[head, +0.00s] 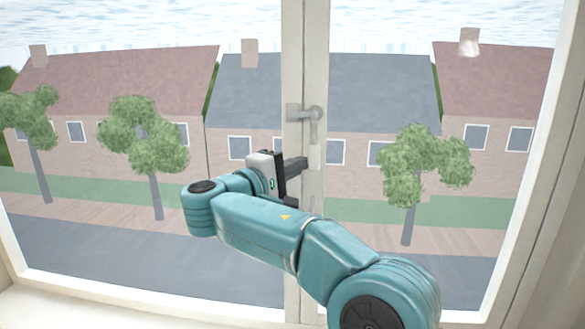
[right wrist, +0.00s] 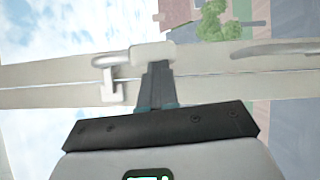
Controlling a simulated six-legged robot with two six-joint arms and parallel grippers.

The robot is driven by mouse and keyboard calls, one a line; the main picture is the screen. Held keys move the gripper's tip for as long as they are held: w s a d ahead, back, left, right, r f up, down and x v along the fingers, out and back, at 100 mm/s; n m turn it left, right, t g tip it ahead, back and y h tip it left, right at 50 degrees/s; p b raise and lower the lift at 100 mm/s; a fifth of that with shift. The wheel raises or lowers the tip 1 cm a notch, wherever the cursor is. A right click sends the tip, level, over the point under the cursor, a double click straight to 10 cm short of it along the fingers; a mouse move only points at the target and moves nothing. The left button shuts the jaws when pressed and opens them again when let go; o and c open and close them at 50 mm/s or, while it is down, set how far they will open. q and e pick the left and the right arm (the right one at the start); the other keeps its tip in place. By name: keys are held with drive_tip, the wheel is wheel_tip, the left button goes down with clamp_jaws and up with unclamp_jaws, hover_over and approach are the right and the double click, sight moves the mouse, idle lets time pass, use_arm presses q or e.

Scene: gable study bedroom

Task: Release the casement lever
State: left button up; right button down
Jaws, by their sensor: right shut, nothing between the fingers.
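The casement lever (head: 314,124) is a small grey handle on the middle upright of the window, hanging down from its pivot with a paler lower end. In the right wrist view the lever (right wrist: 113,58) lies sideways, and its pale end block (right wrist: 152,52) is at my fingertips. My right gripper (head: 303,163) is shut with nothing between its fingers, its tips at the lower end of the lever. In the wrist view the shut fingers (right wrist: 157,68) overlap the block's edge; I cannot tell whether they touch. My left gripper is not in view.
A grey catch (right wrist: 112,90) sits beside the lever's pivot on the adjoining frame. Another curved grey bar (right wrist: 280,47) is farther along the upright. The pale middle upright (head: 305,50) parts two panes. A pale sill (head: 100,310) runs below; houses and trees are outside.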

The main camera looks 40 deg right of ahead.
drive_tip(key=s+d+n+b, duration=0.1)
drive_tip(key=s+f+n+h+b, duration=0.1)
drive_tip(key=shift+d+n+t+b, duration=0.3)
drive_tip(key=shift+d+n, duration=0.05)
drive_tip(key=shift+n, duration=0.05)
drive_tip(key=s+d+r+n+t+h+b, duration=0.2)
drive_tip(key=s+d+r+n+b, duration=0.2)
drive_tip(key=s+d+r, duration=0.2)
drive_tip(key=shift+s+r, duration=0.25)
drive_tip(key=shift+s, duration=0.4)
idle(0.3)
drive_tip(key=shift+r, duration=0.1)
idle(0.6)
